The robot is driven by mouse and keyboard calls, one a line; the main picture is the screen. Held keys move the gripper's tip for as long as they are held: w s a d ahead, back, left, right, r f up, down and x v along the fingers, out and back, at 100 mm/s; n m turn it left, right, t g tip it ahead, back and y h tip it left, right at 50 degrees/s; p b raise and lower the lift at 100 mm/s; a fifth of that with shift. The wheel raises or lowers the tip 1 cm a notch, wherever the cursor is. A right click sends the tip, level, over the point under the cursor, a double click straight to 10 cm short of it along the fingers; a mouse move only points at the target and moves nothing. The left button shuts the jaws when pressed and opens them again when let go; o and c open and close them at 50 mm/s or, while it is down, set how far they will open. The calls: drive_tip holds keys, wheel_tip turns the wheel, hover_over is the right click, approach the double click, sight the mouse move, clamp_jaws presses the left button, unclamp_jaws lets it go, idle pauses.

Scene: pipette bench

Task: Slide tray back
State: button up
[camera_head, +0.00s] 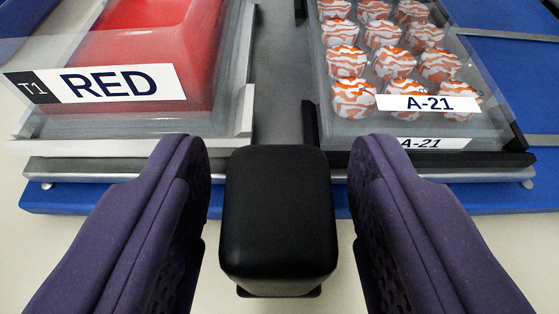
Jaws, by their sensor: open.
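My gripper (279,170) shows with two purple padded fingers, spread wide at the left and right. Between the fingers is a black block-shaped handle (277,215) with rounded edges. A gap shows between the handle and each finger, so neither finger appears to touch it. Behind the handle is the tray (277,75), with a grey surface and a pale metal front edge on a blue base. On its left is a clear-walled container of red material with a label (95,84) reading T1 RED. On its right is a clear box (350,130) labelled A-21.
Several orange-and-white patterned caps (383,62) fill the A-21 box. A blue surface (535,75) lies right of the box, with a silver rail across it. The pale bench (60,250) in front is clear apart from my gripper and the handle.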

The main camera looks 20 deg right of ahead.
clamp_jaws()
drive_tip(key=s+d, duration=0.1)
drive_tip(key=d, duration=0.3)
drive_tip(key=s+d+b, duration=0.1)
drive_tip(key=d, duration=0.3)
drive_tip(key=s+d+b, duration=0.1)
drive_tip(key=d, duration=0.3)
drive_tip(key=shift+s+d+r, duration=0.1)
drive_tip(key=shift+s+d, duration=0.05)
drive_tip(key=shift+s, duration=0.15)
drive_tip(key=shift+c, duration=0.8)
unclamp_jaws()
drive_tip(key=shift+o, duration=0.8)
drive_tip(key=shift+d, duration=0.2)
drive_tip(key=shift+a, duration=0.1)
